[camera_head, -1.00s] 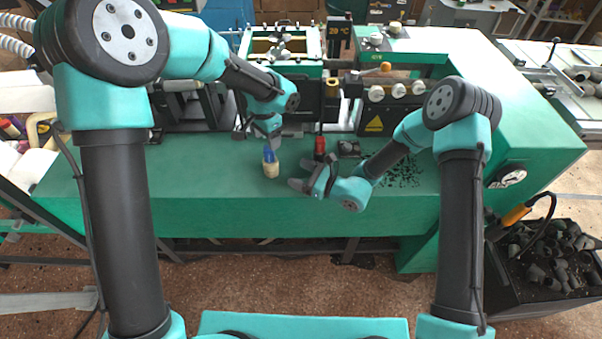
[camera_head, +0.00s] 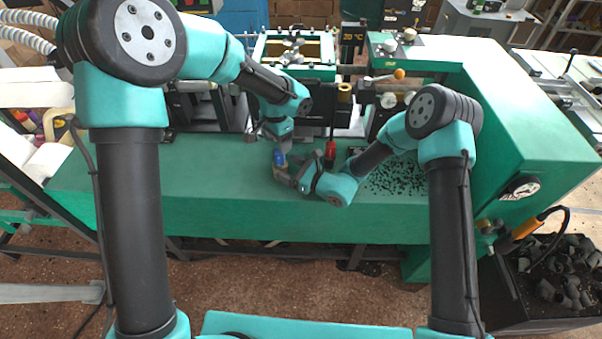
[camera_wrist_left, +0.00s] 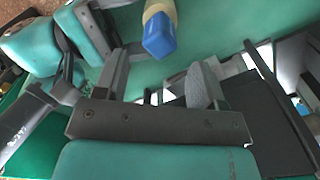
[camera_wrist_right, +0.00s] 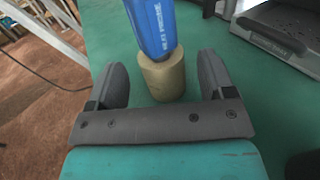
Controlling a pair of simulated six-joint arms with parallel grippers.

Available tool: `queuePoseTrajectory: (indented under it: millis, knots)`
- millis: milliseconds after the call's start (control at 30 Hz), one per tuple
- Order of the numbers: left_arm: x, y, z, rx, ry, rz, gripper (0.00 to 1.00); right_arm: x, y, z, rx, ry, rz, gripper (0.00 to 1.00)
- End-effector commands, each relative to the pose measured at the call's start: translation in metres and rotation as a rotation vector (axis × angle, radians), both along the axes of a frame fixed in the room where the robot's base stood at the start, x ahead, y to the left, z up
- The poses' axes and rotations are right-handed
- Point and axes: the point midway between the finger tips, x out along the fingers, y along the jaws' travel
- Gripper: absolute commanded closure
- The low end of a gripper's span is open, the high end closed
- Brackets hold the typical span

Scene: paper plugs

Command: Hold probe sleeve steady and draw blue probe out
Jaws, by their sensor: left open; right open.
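The blue probe (camera_wrist_right: 152,24) stands upright in the tan sleeve (camera_wrist_right: 164,78) on the green bench. In the head view the blue probe (camera_head: 279,157) is partly hidden by my grippers. My right gripper (camera_wrist_right: 164,85) is open, with its fingers on either side of the sleeve, low down; I cannot tell whether they touch it. My left gripper (camera_wrist_left: 165,70) is open above the probe. In the left wrist view the probe's blue end (camera_wrist_left: 159,36) lies just beyond the gap between the fingers, and the sleeve (camera_wrist_left: 157,8) shows at the top edge.
A red-handled screwdriver (camera_head: 330,150) stands right of the probe, near my right gripper. Dark scraps (camera_head: 398,178) are scattered on the bench further right. The machine frame (camera_head: 293,70) rises behind. The bench's left part (camera_head: 130,180) is clear.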

Motion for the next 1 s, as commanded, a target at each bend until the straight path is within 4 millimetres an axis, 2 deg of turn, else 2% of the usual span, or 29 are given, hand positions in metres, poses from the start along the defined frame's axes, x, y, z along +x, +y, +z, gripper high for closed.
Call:
queuePoseTrajectory:
  millis: [100, 300, 700, 1000]
  knots:
    - [0.000, 0.000, 0.000, 0.000, 0.000, 0.000, 0.36, 0.007, 0.018, 0.000, 0.000, -0.001, 0.002, 0.24]
    - [0.000, 0.000, 0.000, 0.000, 0.000, 0.000, 0.36, 0.017, 0.036, 0.000, 0.000, 0.000, 0.001, 0.24]
    - [0.000, 0.000, 0.000, 0.000, 0.000, 0.000, 0.36, 0.019, 0.041, 0.000, 0.000, 0.001, 0.000, 0.25]
    - [0.000, 0.000, 0.000, 0.000, 0.000, 0.000, 0.36, 0.019, 0.041, 0.000, 0.000, 0.001, 0.000, 0.54]
